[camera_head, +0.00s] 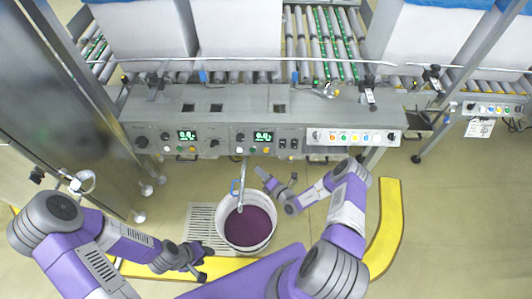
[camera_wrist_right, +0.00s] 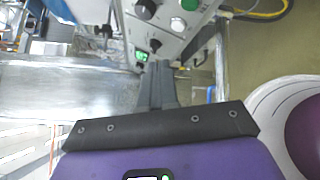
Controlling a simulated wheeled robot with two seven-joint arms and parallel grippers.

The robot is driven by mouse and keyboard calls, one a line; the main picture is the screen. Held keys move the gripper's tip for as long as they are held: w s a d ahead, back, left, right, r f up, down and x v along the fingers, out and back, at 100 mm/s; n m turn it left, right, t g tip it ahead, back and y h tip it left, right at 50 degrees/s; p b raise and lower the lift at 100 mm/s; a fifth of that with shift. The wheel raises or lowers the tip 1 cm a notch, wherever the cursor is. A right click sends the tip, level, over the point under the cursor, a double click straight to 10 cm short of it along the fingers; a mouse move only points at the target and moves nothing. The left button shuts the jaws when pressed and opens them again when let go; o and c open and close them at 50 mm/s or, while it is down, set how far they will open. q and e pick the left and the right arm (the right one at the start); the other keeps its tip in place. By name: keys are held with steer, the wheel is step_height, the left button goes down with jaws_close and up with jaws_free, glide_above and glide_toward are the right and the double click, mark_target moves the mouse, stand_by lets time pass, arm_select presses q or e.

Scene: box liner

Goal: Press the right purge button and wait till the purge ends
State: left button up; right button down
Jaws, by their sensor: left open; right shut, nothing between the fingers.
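A grey control panel holds two modules with green-lit displays. The left display (camera_head: 187,135) and the right display (camera_head: 262,136) each have knobs and small round buttons around them. The labels are too small to read, so I cannot tell which is the right purge button. My right gripper (camera_head: 265,178) is shut and empty, below the right module and apart from it. In the right wrist view its fingers (camera_wrist_right: 158,85) point toward a panel with dark knobs (camera_wrist_right: 146,9) and a green button (camera_wrist_right: 190,4). My left gripper (camera_head: 197,265) is open and empty, low beside the bucket.
A white bucket (camera_head: 223,232) of dark purple liquid (camera_head: 250,226) stands under a metal spout (camera_head: 243,172), beside a floor grate (camera_head: 200,220). A white strip of coloured buttons (camera_head: 356,138) is on the panel's right. Conveyor rollers (camera_head: 325,40) and large boxes (camera_head: 235,28) lie behind.

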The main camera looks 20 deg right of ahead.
mark_target(266, 150)
steer(key=d+m+h, duration=0.2)
steer(key=shift+w+d+f+t, duration=0.15)
steer(key=shift+d+f+t, duration=0.15)
steer(key=shift+d+f, duration=0.1)
steer(key=shift+w, duration=0.1)
steer(key=w+d+f+b, duration=0.3)
steer(key=w+b, duration=0.4)
steer(key=shift+w+d, duration=0.15)
steer(key=shift+d, duration=0.1)
steer(key=shift+r, duration=0.1)
stand_by(1.8)
steer(key=shift+w+d+f+b, duration=0.2)
steer(key=shift+w+b, duration=0.15)
steer(key=shift+b, duration=0.25)
